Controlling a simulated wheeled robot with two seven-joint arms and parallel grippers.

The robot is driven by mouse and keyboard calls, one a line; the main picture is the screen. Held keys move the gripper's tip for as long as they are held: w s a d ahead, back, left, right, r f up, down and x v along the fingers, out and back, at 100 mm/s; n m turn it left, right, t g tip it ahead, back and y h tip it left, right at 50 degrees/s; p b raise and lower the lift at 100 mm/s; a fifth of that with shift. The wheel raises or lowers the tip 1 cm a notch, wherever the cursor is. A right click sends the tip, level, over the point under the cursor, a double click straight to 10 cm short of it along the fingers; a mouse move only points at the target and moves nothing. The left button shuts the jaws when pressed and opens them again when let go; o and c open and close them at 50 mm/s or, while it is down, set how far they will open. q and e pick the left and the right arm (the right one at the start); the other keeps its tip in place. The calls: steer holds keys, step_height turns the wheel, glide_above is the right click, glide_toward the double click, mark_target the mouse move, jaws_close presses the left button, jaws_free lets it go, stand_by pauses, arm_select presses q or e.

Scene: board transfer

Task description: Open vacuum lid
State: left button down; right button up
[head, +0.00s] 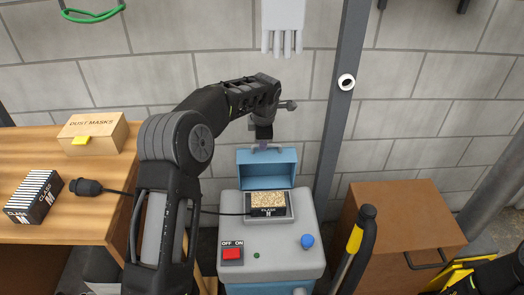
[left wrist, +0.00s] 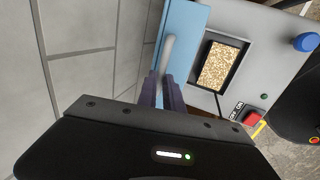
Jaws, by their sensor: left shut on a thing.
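The grey vacuum (head: 285,232) stands below the wall in the head view. Its blue lid (head: 266,170) stands raised at the back of the opening, and it also shows in the left wrist view (left wrist: 194,17). My left gripper (head: 266,147) is at the lid's top edge, shut on the pale lid handle (left wrist: 168,55). The purple-grey fingers (left wrist: 163,90) close around the handle's lower part in the left wrist view. A filter (head: 267,199) with a speckled tan top and a "CLASS M" label sits in the uncovered opening.
The red power switch (head: 232,253) and blue knob (head: 307,241) are on the vacuum's top. A wooden bench (head: 100,195) at left holds a dust mask box (head: 92,135) and a CLASS-labelled filter (head: 34,197). A brown cabinet (head: 400,220) stands at right.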

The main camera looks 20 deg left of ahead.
arm_select(q)
steer(key=shift+w, duration=0.1)
steer(key=c, duration=1.5)
jaws_free()
steer(key=a+v, duration=0.1)
steer(key=v, duration=0.6)
steer(key=shift+d+r, duration=0.35)
steer(key=shift+d, duration=0.1)
steer(key=shift+s, duration=0.25)
